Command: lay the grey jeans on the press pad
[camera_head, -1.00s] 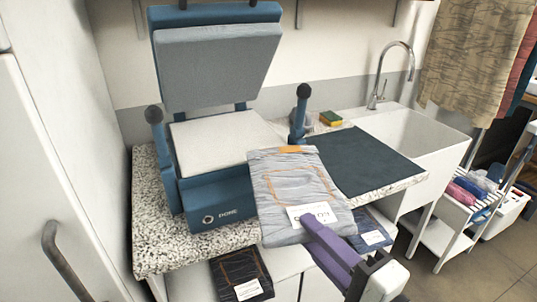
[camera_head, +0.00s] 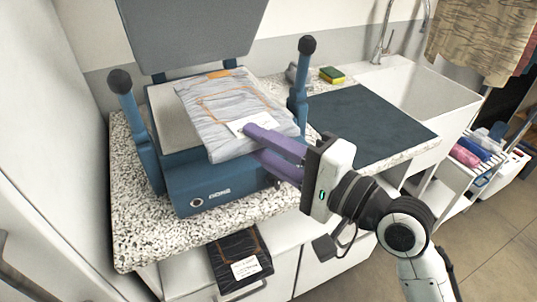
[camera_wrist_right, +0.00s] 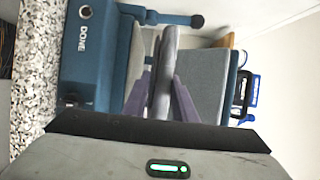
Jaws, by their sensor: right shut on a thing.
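The folded grey jeans (camera_head: 222,108), with orange stitching and a white label, are held flat over the press pad (camera_head: 172,112). My right gripper (camera_head: 258,143) is shut on their near edge with its purple fingers. In the right wrist view the jeans (camera_wrist_right: 166,70) show edge-on between the fingers. The pad is pale, on the blue press (camera_head: 215,188), and its left part shows bare. The jeans cover the rest. Whether they touch the pad I cannot tell. The press's upper plate (camera_head: 190,35) is raised. My left gripper is not in view.
Blue press posts (camera_head: 303,75) stand either side of the pad. A dark mat (camera_head: 365,125) lies on the speckled counter (camera_head: 190,235) to the right, beside the sink (camera_head: 435,90). A sponge (camera_head: 333,75) is behind.

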